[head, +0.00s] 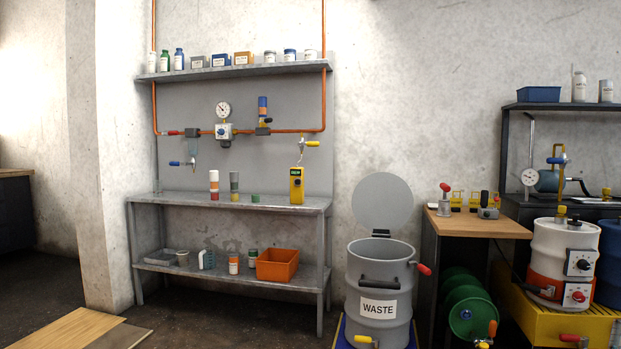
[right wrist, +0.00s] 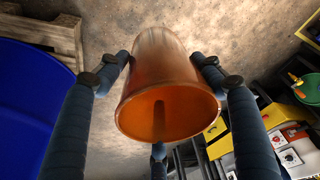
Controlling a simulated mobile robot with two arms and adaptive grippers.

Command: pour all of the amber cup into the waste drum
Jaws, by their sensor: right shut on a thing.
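The amber cup (right wrist: 168,85) fills the middle of the right wrist view, its wide open mouth turned toward the camera and its narrower end away. My right gripper (right wrist: 161,62) is shut on it, with dark fingers against both sides. A darker amber streak shows in the mouth; I cannot tell how much is inside. The grey waste drum (head: 379,270), labelled WASTE, stands on the floor right of centre in the head view. Its round lid (head: 383,202) is raised upright behind the open top. Neither gripper shows in the head view, and my left gripper is in no view.
A grey workbench (head: 230,204) stands left of the drum, with an orange bin (head: 277,264) on its lower shelf. A wooden-topped table (head: 480,224) and a green drum (head: 466,314) are close on its right. A large blue thing (right wrist: 30,105) fills the left of the right wrist view.

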